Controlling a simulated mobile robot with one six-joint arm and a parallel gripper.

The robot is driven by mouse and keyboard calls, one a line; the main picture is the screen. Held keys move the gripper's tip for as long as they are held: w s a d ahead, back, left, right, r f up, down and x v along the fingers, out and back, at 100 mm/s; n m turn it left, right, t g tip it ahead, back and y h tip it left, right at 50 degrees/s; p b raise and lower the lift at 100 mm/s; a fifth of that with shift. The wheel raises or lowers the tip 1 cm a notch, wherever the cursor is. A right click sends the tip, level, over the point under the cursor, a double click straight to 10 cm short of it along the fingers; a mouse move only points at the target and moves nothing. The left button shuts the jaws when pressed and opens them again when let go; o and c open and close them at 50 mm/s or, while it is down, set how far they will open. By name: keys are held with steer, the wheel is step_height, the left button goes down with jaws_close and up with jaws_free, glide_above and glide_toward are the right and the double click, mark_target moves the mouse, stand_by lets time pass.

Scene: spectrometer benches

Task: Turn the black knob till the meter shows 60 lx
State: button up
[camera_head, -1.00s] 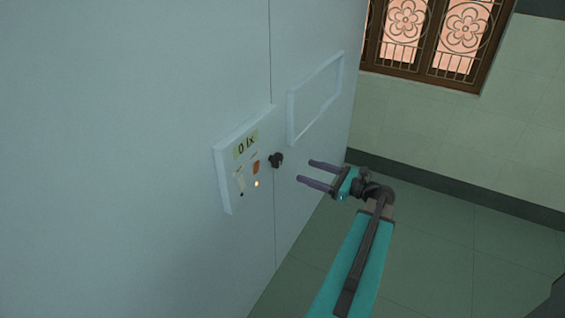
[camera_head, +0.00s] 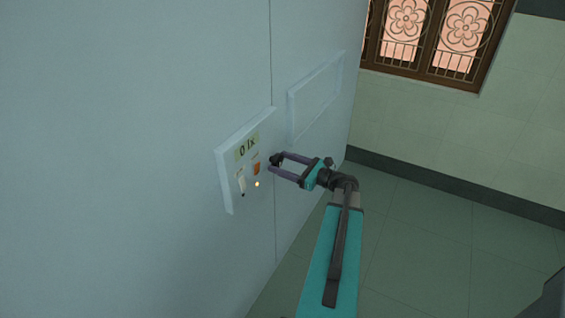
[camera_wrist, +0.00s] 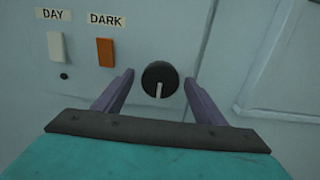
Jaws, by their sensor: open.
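The black knob (camera_wrist: 160,78) sits on the pale panel in the wrist view, with its white pointer line facing down in that picture. In the head view the knob (camera_head: 275,161) shows partly behind my fingers. My gripper (camera_wrist: 158,86) is open, with one purple finger on each side of the knob; I cannot tell whether either touches it. My gripper also shows in the head view (camera_head: 276,162), reaching to the panel from the right. The meter display (camera_head: 247,146) reads 0 lx.
A white switch (camera_wrist: 55,45) labelled DAY and an orange switch (camera_wrist: 105,52) labelled DARK are left of the knob. A raised rectangular frame (camera_head: 316,97) is on the cabinet to the right. Floor is clear at right.

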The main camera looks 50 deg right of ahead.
steer(key=shift+w, duration=0.15)
steer(key=c, duration=1)
steer(key=shift+c, duration=0.2)
